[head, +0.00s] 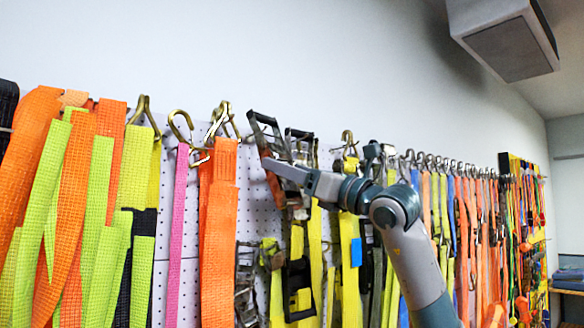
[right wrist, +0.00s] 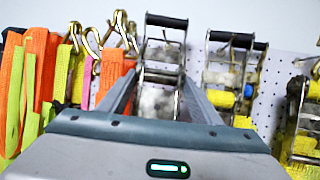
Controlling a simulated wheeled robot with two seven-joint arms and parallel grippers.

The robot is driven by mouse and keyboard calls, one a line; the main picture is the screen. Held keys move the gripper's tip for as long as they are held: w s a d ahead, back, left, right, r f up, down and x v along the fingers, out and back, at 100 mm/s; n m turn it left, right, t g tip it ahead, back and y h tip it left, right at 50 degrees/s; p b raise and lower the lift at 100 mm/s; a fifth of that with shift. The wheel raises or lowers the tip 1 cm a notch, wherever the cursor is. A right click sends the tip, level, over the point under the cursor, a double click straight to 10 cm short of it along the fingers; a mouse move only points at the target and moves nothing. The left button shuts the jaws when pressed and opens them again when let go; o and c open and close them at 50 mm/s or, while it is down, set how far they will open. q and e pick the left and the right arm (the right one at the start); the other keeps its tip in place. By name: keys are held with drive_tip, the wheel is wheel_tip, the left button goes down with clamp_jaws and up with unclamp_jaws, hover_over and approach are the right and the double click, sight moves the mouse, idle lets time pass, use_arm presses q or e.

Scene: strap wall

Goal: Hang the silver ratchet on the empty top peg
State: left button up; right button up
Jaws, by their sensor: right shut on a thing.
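My right gripper (head: 285,172) reaches in from the right in front of the pegboard, its fingers pointing left. In the right wrist view its fingers (right wrist: 160,95) are shut on the silver ratchet (right wrist: 164,50), a metal frame with dark crossbars. In the head view the ratchet (head: 266,132) stands tilted at the board's top edge, its lower part partly hidden by the fingers. I cannot tell whether it touches the board or a peg. I cannot make out an empty top peg; the area behind the ratchet and gripper is hidden. My left gripper is not in view.
A second ratchet (head: 301,146) hangs just right of the held one; it also shows in the right wrist view (right wrist: 230,68). An orange strap (head: 219,230) and a pink strap (head: 178,230) hang to the left. A black-handled ratchet (head: 298,285) hangs below. Dense straps line the right.

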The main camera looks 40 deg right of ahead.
drive_tip(key=shift+w+r, duration=0.1)
drive_tip(key=shift+w, duration=0.05)
drive_tip(key=shift+w+d+f+b, duration=0.1)
drive_tip(key=shift+w+f+b, duration=0.5)
drive_tip(key=shift+f, duration=0.1)
idle(0.4)
drive_tip(key=o, duration=1.8)
drive_tip(key=shift+f, duration=0.15)
drive_tip(key=shift+s+f+b, duration=0.15)
drive_tip(key=shift+s+b, duration=0.15)
drive_tip(key=shift+b+v, duration=4.65)
drive_tip(key=shift+v, duration=3.75)
